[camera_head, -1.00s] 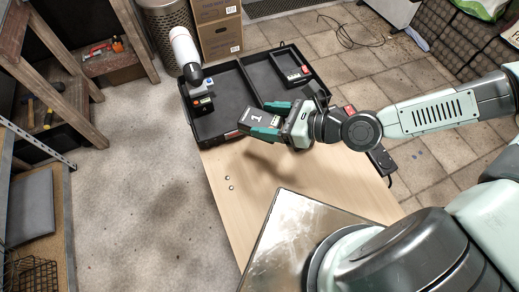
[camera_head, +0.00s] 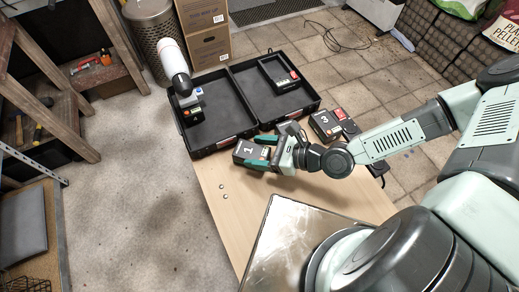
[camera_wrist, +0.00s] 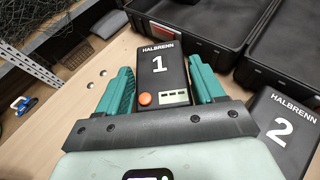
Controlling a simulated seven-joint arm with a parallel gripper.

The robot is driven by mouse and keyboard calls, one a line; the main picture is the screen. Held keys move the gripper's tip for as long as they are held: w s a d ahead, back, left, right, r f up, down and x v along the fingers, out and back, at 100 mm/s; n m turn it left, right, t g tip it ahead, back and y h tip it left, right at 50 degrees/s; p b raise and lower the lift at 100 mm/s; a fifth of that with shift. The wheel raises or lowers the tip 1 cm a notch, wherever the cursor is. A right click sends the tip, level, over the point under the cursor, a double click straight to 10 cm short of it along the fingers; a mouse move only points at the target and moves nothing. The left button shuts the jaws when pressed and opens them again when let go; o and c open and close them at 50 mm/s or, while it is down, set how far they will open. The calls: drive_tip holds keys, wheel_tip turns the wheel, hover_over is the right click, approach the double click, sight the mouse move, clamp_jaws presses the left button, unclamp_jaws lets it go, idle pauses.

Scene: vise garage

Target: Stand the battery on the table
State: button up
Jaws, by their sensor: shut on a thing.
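The battery (camera_head: 246,153) is a dark box marked 1, held between the teal fingers of my gripper (camera_head: 259,152). It is just on the near side of the open case, over the wooden table (camera_head: 222,208). In the wrist view, the battery (camera_wrist: 165,62) shows its labelled face, an orange button and a small display between the two fingers. My gripper (camera_wrist: 162,88) is shut on its sides. The battery's far end is hidden, and I cannot tell whether it touches the table.
Battery 2 (camera_wrist: 283,128) is close right of my gripper. Battery 3 (camera_head: 326,123) stands further right. Two small discs (camera_head: 223,191) lie on the table.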

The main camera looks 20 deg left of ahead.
drive_tip(key=o, duration=1.4)
drive_tip(key=shift+f, duration=0.1)
drive_tip(key=shift+r, duration=0.2)
drive_tip(key=v, duration=1.2)
drive_tip(key=shift+f, duration=0.1)
